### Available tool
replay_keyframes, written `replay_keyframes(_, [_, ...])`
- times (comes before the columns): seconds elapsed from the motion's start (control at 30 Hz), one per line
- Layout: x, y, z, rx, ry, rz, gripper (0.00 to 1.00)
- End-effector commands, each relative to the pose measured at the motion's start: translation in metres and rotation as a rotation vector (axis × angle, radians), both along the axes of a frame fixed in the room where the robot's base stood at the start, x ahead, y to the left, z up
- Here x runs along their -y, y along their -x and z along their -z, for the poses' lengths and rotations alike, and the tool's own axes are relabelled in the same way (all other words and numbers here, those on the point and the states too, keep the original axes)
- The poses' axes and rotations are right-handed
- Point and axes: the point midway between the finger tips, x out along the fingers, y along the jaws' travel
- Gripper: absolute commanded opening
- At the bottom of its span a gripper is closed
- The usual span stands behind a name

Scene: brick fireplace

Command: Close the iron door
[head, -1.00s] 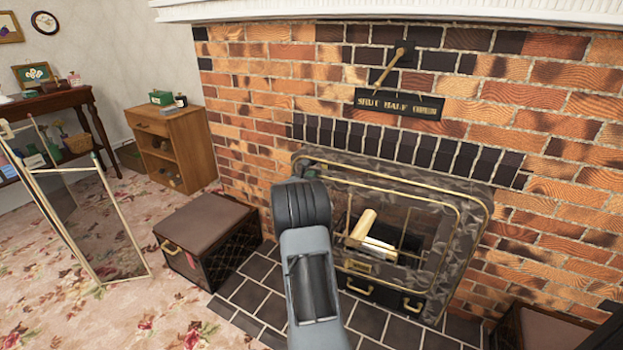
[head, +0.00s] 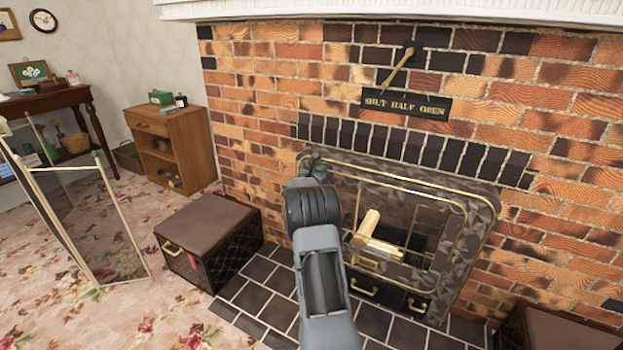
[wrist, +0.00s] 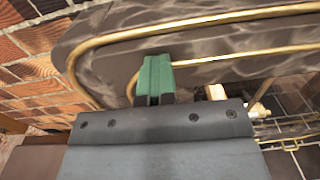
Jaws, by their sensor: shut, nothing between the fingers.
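The fireplace front has a dark marbled surround (head: 470,215) with brass trim, set in the brick wall. Inside its opening are thin brass bars and a shiny brass piece (head: 375,235). I cannot tell for sure which part is the iron door, as my arm covers the left side of the opening. My gripper (head: 317,165) is at the surround's upper left corner, mostly hidden behind my wrist. In the wrist view its green fingers (wrist: 153,80) are shut and empty, in front of the marbled surround and its brass trim; contact cannot be told.
A brass lever (head: 397,70) slants above a dark plate (head: 406,105) reading "SHUT HALF OPEN". A dark box (head: 208,240) stands left of the tiled hearth (head: 255,290), another (head: 550,335) at the lower right. A folding screen (head: 95,220) stands on the carpet at left.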

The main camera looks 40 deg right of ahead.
Motion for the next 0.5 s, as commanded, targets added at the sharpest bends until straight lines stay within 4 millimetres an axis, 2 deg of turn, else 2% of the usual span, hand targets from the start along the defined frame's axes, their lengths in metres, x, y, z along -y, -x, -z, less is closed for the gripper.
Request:
replay_keyframes(0.03, [0.004, 0.0, -0.011, 0.013, 0.017, -0.004, 0.0])
replay_keyframes(0.17, [-0.008, 0.005, -0.01, 0.013, 0.018, -0.001, 0.0])
replay_keyframes(0.5, [-0.089, 0.022, -0.017, 0.004, 0.022, -0.008, 0.0])
